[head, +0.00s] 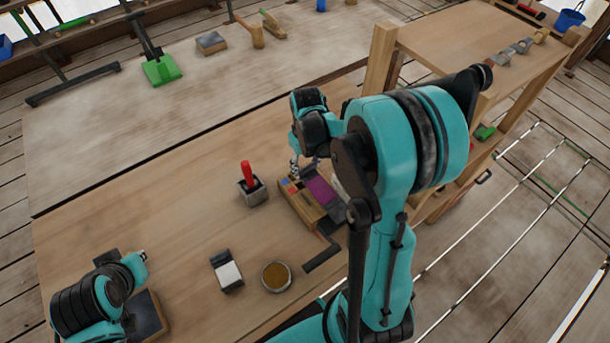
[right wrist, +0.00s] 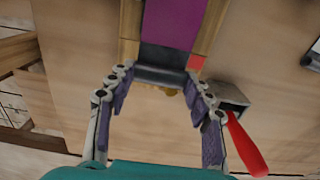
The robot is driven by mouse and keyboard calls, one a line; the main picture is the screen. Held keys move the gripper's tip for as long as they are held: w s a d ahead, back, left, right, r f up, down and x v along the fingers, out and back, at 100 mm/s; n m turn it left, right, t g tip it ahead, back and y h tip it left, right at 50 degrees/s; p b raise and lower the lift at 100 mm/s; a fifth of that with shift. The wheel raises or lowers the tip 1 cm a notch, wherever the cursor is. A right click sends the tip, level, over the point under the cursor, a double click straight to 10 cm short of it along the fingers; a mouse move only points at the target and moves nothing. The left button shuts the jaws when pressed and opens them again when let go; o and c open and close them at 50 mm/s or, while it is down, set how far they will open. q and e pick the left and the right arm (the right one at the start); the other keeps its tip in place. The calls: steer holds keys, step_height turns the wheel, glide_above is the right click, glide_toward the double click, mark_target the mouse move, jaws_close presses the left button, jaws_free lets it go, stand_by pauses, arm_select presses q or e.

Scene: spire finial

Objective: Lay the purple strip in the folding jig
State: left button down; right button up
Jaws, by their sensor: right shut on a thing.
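The purple strip (head: 321,189) lies lengthwise between the wooden sides of the folding jig (head: 302,205) on the bench. In the right wrist view the purple strip (right wrist: 174,22) runs away from me between the jig's wooden sides (right wrist: 130,30), with a dark band at its near end. My right gripper (head: 306,167) is at the jig's far left end. Its fingertips (right wrist: 160,76) flank the near end, shut on the strip; the exact contact is hard to see. My left gripper (head: 138,263) is low at the left, away from the jig, its jaws too small to judge.
A grey block with a red handle (head: 248,183) stands just left of the jig. A round dish (head: 276,276) and a black-and-white block (head: 227,271) sit nearer. A dark angled bar (head: 322,256) lies below the jig.

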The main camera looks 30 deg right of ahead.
steer(key=shift+w+a+f, duration=0.15)
steer(key=shift+w+f, duration=0.2)
steer(key=shift+f, duration=0.1)
steer(key=shift+f+b, duration=0.7)
steer(key=shift+f, duration=1.05)
steer(key=shift+s+f, duration=0.1)
steer(key=o, duration=1.6)
steer(key=shift+c, duration=0.2)
